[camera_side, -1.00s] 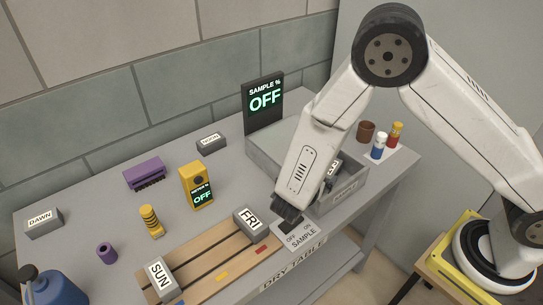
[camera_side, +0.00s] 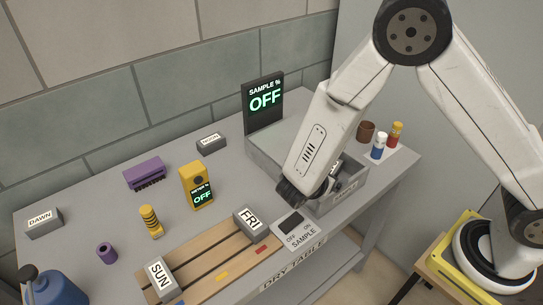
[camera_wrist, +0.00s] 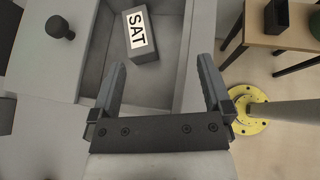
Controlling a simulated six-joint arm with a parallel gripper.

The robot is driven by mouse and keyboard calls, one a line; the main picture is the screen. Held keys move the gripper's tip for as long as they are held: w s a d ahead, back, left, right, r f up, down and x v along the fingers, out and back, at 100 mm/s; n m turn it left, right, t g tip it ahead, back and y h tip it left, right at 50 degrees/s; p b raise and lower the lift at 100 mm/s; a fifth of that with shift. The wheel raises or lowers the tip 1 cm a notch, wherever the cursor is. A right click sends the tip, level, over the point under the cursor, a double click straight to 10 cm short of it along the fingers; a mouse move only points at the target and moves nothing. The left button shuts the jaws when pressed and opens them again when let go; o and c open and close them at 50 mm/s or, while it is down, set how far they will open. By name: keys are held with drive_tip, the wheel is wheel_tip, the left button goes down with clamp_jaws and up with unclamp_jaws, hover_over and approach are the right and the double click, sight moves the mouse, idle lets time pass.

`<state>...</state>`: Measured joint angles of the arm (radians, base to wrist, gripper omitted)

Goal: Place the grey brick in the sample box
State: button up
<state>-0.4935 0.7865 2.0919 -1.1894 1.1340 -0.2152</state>
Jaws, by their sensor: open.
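A grey brick labelled SAT (camera_wrist: 143,35) lies inside the open grey sample box (camera_wrist: 188,50), near its far wall in the wrist view. In the side view the box (camera_side: 350,200) stands at the table's right end, and the brick (camera_side: 335,165) shows partly behind my arm. My gripper (camera_wrist: 162,68) is open and empty, with its fingers over the box's near part, apart from the brick. In the side view my arm hides much of the box. Other grey bricks, FRI (camera_side: 248,222) and SUN (camera_side: 158,279), sit on the wooden rack (camera_side: 212,262).
A SAMPLE switch panel (camera_side: 301,236) is at the front edge; a display (camera_side: 264,100) reads OFF. The DAWN brick (camera_side: 42,222), NOON brick (camera_side: 211,141), yellow meter (camera_side: 197,186), purple brush (camera_side: 145,173) and blue bottle (camera_side: 55,286) stand left. Small containers (camera_side: 379,147) stand right.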

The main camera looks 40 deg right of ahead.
drive_tip(key=s+d+r+m+y, duration=0.1)
drive_tip(key=s+r+m+y, duration=0.2)
drive_tip(key=m, duration=0.7)
drive_tip(key=s+d+r+m+y, duration=0.1)
drive_tip(key=s+r+m+y, duration=0.3)
drive_tip(key=m+y, duration=0.4)
drive_tip(key=shift+s+r+m+y, duration=0.15)
drive_tip(key=shift+r+m+y, duration=0.15)
drive_tip(key=shift+r+m, duration=0.5)
drive_tip(key=shift+d+f, duration=0.1)
drive_tip(key=shift+f, duration=0.15)
drive_tip(key=shift+c, duration=0.2)
